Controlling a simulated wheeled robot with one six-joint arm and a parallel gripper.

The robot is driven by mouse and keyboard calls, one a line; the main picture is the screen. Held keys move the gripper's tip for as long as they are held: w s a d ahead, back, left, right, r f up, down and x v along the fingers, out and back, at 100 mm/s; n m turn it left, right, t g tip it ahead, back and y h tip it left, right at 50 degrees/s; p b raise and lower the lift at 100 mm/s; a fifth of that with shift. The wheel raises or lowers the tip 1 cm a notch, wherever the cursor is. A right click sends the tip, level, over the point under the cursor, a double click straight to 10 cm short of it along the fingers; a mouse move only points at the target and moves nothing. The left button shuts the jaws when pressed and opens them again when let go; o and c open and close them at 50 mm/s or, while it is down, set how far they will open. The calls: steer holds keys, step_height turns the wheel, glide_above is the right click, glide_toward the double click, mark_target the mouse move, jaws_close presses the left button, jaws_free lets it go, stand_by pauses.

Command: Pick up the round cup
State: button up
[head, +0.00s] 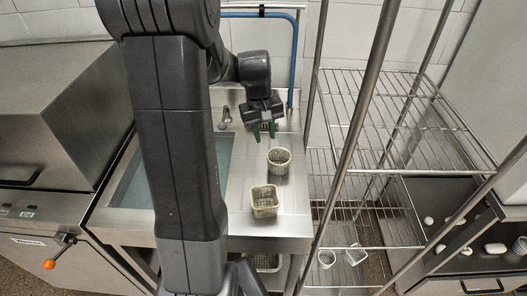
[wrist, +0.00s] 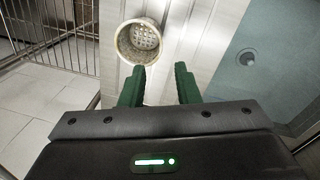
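The round cup (head: 279,160) is a small perforated, cream-coloured basket standing upright on the steel drainboard right of the sink. In the wrist view the round cup (wrist: 139,41) lies beyond my fingertips, slightly left of centre, and I look into its perforated bottom. My gripper (head: 264,131) hangs behind and above the cup in the head view. In the wrist view my gripper (wrist: 159,72) has its two green fingers apart with nothing between them. The fingers do not surround the cup.
A square perforated basket (head: 265,201) stands on the drainboard in front of the round cup. The sink basin (head: 140,180) lies left, with a faucet (head: 227,116) behind. A wire shelf rack (head: 375,120) with upright posts stands close on the right.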

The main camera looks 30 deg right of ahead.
glide_above(269, 167)
steer(key=w, duration=0.1)
step_height(269, 167, down, 8)
steer(key=shift+f+p, duration=0.15)
steer(key=shift+p, duration=0.2)
steer(key=shift+s+d+f+p, duration=0.1)
steer(key=shift+f+p, duration=0.55)
steer(key=shift+f, duration=2)
jaws_close()
